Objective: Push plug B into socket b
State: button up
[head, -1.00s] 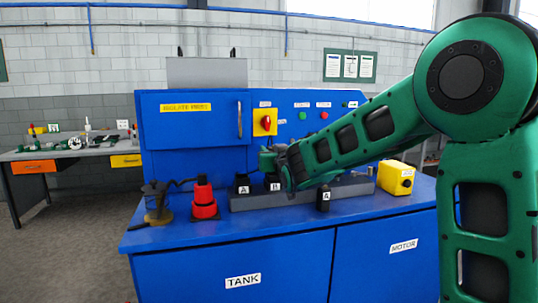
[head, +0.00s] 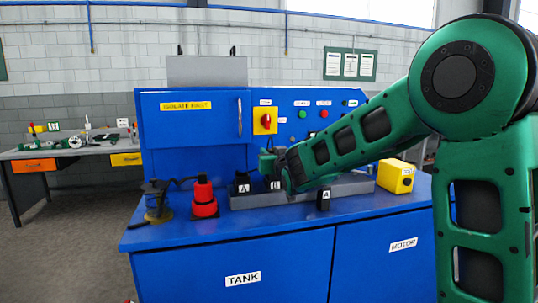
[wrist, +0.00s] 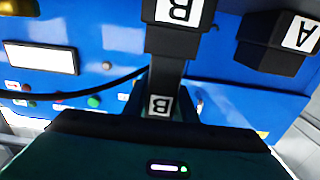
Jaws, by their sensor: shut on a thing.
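My gripper (head: 268,163) is over the grey rail on the blue bench, partly hidden by my own arm in the head view. In the wrist view its fingers are shut on plug B (wrist: 160,104), a dark piece with a white B label. Socket b (wrist: 177,38), a black block with a larger B label, lies right in line with the plug; in the head view it shows beside my wrist (head: 275,186). The plug and socket overlap in the wrist view, and I cannot tell how deep the plug sits.
A black block marked A (head: 242,186) stands left of socket b. A loose black plug A (head: 323,198) stands in front of the rail. A dark cable (wrist: 100,88) crosses the wrist view.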

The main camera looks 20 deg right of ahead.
jog(key=shift+f, duration=1)
jog(key=o, duration=1.2)
jog(key=shift+s, duration=0.1)
jog(key=s, duration=1)
jog(key=shift+s+f, duration=0.1)
jog(key=shift+s, duration=0.15)
